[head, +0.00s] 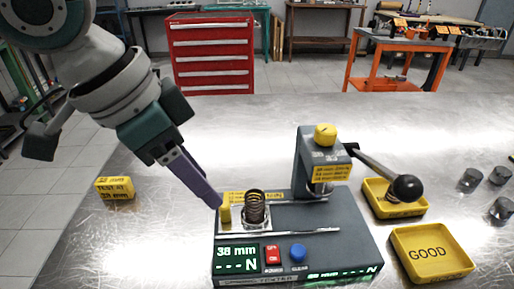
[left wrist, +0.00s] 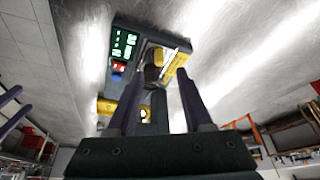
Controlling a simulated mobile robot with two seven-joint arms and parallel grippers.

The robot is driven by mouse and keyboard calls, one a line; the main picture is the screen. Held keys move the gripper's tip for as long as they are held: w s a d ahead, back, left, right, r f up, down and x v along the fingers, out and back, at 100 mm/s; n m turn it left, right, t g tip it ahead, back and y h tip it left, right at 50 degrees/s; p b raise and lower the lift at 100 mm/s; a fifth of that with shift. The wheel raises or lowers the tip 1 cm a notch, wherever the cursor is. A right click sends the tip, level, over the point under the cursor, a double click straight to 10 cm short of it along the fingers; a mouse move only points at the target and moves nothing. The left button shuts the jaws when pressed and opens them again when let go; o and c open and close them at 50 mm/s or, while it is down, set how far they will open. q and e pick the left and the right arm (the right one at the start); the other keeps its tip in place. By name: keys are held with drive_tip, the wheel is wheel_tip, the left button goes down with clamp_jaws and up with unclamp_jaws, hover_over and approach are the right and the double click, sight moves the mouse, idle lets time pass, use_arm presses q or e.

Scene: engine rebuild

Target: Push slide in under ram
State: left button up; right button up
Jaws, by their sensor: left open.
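The grey spring tester (head: 340,235) stands on the metal table and also shows in the left wrist view (left wrist: 125,32). A dark coil spring (head: 255,206) stands upright on the slide (head: 231,224) at the tester's left end, with a small yellow block (head: 225,213) beside it. The ram (head: 322,188) hangs under the yellow-capped head, to the right of the spring and apart from it. My left gripper (head: 219,204) is open, its fingertips close by the yellow block. In the left wrist view its fingers (left wrist: 160,103) are spread and empty. Whether they touch the block is unclear.
A black-knobbed lever (head: 406,188) reaches right from the tester's head, over a yellow tray (head: 380,208). The GOOD tray (head: 433,253) is at front right, with dark cylinders (head: 470,179) beyond. A yellow block (head: 115,188) lies at left. Table between it and the tester is clear.

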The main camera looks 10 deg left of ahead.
use_arm(q)
drive_tip(key=x, duration=0.5)
drive_tip(key=shift+d+f+b, duration=0.15)
drive_tip(key=shift+f+b, duration=0.2)
drive_tip(key=shift+f, duration=0.05)
clamp_jaws()
drive_tip(key=shift+w, duration=0.1)
idle(0.9)
